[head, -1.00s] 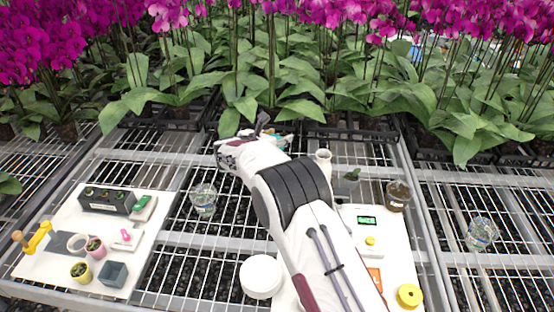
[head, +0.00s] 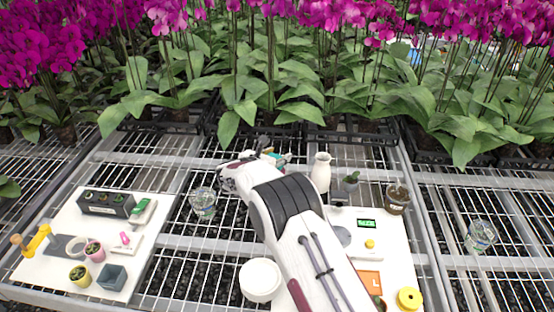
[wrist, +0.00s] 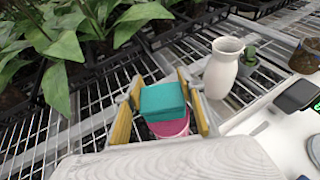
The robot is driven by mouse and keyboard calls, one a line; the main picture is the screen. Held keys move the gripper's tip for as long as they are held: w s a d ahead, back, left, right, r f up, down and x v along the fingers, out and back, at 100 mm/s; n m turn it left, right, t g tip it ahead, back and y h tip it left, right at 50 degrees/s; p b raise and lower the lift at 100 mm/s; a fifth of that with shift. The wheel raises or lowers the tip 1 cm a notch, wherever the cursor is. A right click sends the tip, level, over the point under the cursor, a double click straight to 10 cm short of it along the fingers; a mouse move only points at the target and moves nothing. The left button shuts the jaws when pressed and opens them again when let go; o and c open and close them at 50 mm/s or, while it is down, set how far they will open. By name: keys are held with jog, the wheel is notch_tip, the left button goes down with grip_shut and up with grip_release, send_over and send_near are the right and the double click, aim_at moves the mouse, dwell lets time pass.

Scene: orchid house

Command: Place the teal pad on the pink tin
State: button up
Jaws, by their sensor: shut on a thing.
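The teal pad (wrist: 162,101) is between the two yellow-lined fingers of my gripper (wrist: 160,104) in the wrist view. My gripper is shut on it. The pink tin (wrist: 170,128) shows just below the pad, partly covered by it. I cannot tell whether pad and tin touch. In the head view my gripper (head: 262,157) is beyond my white arm, over the metal grating, and only a bit of the teal pad (head: 275,158) shows.
A white vase (wrist: 223,68) stands close to the right of my gripper, with a small potted plant (wrist: 249,56) beyond it. A clear glass (head: 203,203) stands to the left. A white board (head: 400,250) with small items lies at the right.

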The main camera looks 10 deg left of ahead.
jog(key=shift+f, duration=0.75)
jog(key=shift+f, duration=0.2)
jog(key=o, duration=1)
jog(key=shift+r, duration=0.2)
jog(key=shift+v, duration=6.05)
jog(key=shift+f, duration=0.1)
